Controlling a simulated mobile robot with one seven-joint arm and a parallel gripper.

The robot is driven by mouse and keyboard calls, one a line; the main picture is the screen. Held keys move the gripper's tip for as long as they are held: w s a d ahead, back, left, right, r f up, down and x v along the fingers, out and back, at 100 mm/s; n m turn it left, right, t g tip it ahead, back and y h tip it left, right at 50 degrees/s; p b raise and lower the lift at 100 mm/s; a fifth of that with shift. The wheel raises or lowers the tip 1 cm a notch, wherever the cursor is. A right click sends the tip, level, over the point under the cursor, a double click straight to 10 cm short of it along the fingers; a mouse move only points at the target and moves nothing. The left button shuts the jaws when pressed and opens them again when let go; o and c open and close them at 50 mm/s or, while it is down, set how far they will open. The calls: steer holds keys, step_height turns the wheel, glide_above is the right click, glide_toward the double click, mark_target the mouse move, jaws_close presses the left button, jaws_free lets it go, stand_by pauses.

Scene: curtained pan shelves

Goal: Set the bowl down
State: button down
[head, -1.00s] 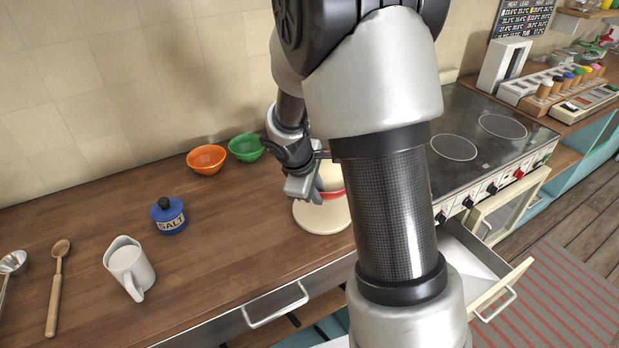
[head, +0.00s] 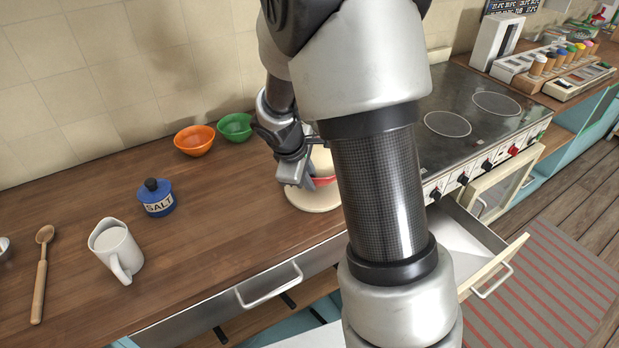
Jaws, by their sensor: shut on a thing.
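A red bowl with a pale inside (head: 324,181) shows between my gripper and my forearm, which hides its right side. My gripper (head: 308,182) is shut on the bowl's left side. The bowl is over a round, pale board (head: 312,203) on the wooden counter. I cannot tell whether its base touches the board. The fingertips are partly hidden.
Orange (head: 195,140) and green (head: 235,126) bowls stand by the wall. A blue salt jar (head: 157,198), white jug (head: 117,250) and wooden spoon (head: 41,270) are at left. The stove (head: 470,100) is right. A drawer (head: 490,262) hangs open below it.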

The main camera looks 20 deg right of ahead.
steer(key=shift+f+b, duration=0.35)
steer(key=shift+f, duration=0.3)
steer(key=shift+f+b, duration=0.7)
steer(key=shift+f, duration=0.05)
steer(key=shift+f, duration=0.25)
steer(key=c, duration=1.7)
jaws_free()
steer(key=v, duration=1.7)
steer(key=shift+s+a+r+p, duration=0.1)
steer(key=shift+r+p, duration=0.1)
steer(key=shift+p, duration=0.15)
jaws_close()
